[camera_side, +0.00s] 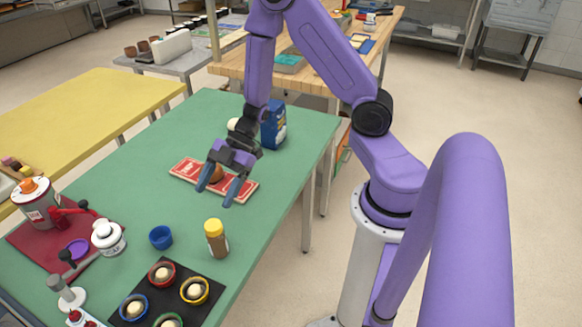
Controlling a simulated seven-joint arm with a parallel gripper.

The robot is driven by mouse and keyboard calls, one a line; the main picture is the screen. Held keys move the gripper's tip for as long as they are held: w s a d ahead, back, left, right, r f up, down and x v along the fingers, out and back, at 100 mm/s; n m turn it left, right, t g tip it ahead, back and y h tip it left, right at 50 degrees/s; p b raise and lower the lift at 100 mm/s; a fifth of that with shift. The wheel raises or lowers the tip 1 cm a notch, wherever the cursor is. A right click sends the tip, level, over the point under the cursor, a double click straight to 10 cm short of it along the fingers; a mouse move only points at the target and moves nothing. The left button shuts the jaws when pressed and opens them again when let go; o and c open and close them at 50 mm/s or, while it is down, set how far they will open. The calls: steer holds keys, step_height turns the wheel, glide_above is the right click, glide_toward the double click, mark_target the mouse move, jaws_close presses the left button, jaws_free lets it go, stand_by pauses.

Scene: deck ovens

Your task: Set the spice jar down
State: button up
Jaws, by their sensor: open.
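The spice jar (216,241), brown with a yellow lid, stands upright on the green table (262,196) near its right edge. My gripper (217,187) is open, with its blue fingers pointing down and apart. It is behind the jar and above it in the picture, over a red and white board (183,170). A round brown thing (216,173) shows between the fingers. I cannot tell from this view whether the fingers touch it. The jar is clear of the gripper.
A blue cup (161,237) stands left of the jar. A black tray (141,289) with colored rings is in front. A blue package (273,125) stands behind my gripper. A red mat (50,247) with a can and tools lies at left. The table's middle left is free.

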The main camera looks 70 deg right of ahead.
step_height(320, 180, up, 4)
steer(key=w+a+m+t+h, duration=0.1)
steer(key=m+t+h, duration=0.15)
steer(key=h, duration=0.25)
steer(key=s+d+r+m+g+h, duration=0.1)
steer(key=s+r, duration=0.3)
steer(key=s, duration=0.7)
steer(key=s+d+r+m+g+h, duration=0.2)
steer(key=s+r+g+h, duration=0.1)
steer(key=s, duration=0.8)
steer(key=shift+r, duration=0.9)
